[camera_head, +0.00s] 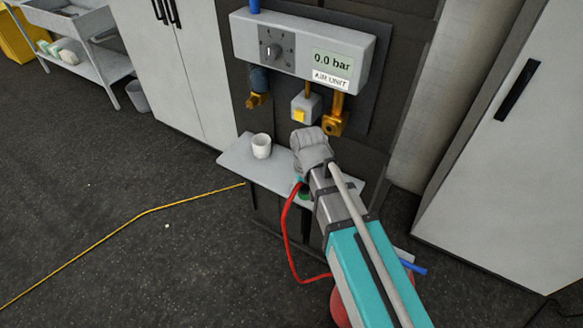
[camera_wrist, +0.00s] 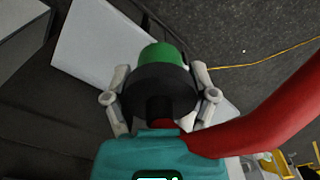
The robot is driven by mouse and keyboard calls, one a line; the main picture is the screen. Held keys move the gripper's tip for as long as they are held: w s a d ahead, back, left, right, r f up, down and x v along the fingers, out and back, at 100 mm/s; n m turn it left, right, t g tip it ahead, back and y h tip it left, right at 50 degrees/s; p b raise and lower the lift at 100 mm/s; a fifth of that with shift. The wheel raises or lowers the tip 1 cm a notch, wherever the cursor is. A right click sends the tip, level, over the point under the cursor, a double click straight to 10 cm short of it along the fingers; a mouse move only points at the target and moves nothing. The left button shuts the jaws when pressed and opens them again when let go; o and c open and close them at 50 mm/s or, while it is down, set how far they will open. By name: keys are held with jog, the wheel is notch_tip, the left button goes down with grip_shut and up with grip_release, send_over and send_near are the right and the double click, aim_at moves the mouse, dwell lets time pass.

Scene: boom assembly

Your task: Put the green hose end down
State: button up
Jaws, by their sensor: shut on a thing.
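In the wrist view my gripper (camera_wrist: 160,84) is shut on the green hose end, with one grey finger on each side of its wide black collar. The hose end's green tip (camera_wrist: 160,54) points away from the camera, over the pale shelf (camera_wrist: 85,40). A red hose (camera_wrist: 268,120) runs off to the right. In the head view my arm covers most of the gripper; a small patch of green (camera_head: 303,192) shows beside it, and the red hose hangs in a loop below. The shelf (camera_head: 236,160) lies beneath the gripper. I cannot tell whether the hose end touches it.
A white cup (camera_head: 261,147) stands on the shelf, left of my arm. Above is the air unit (camera_head: 300,48), reading 0.0 bar, with brass fittings (camera_head: 335,122) below it. A white cabinet (camera_head: 490,150) stands at the right. A yellow line (camera_head: 140,215) crosses the open floor.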

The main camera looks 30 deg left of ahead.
dwell(0.3)
jog(key=w+a+f+b, duration=0.4)
jog(key=w+a, duration=0.2)
jog(key=a, duration=0.1)
jog(key=b, duration=0.5)
send_over(289, 186)
jog(key=f, duration=0.5)
jog(key=shift+s+d, duration=0.25)
jog(key=shift+d, duration=0.05)
jog(key=shift+w+a+f+b, duration=0.15)
jog(key=shift+a+f+b, duration=0.05)
jog(key=shift+f+b, duration=0.25)
jog(key=shift+w+a+f+b, duration=0.15)
jog(key=shift+f+b, duration=0.2)
jog(key=shift+b, duration=0.05)
jog(key=shift+f+b, duration=1.2)
jog(key=shift+f, duration=0.1)
